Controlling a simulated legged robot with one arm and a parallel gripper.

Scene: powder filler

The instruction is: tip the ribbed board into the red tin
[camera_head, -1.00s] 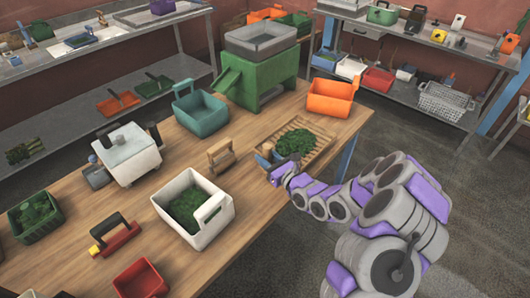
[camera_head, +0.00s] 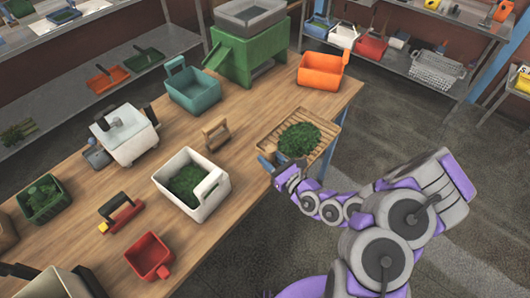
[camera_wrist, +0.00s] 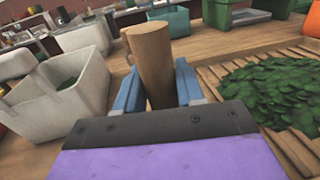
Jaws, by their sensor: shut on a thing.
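The ribbed board (camera_head: 324,148) is a wooden slatted board with a heap of green leaves (camera_head: 299,139) on it, at the right edge of the table in the head view. In the wrist view, the board (camera_wrist: 222,70) and leaves (camera_wrist: 270,90) are at the right. My gripper (camera_head: 268,160) is shut on the board's upright wooden handle (camera_wrist: 153,60), between blue fingers. The board looks about level; I cannot tell whether it touches the table. The red tin (camera_head: 149,256) stands at the table's front, far left of my gripper, with its handle to the lower right.
A white bin with greens (camera_head: 211,197) and a wooden handled block (camera_head: 216,135) stand left of my gripper. A red brush-like tool (camera_head: 122,213) lies behind the tin. An orange bin (camera_head: 322,74) and teal bin (camera_head: 195,92) stand farther back.

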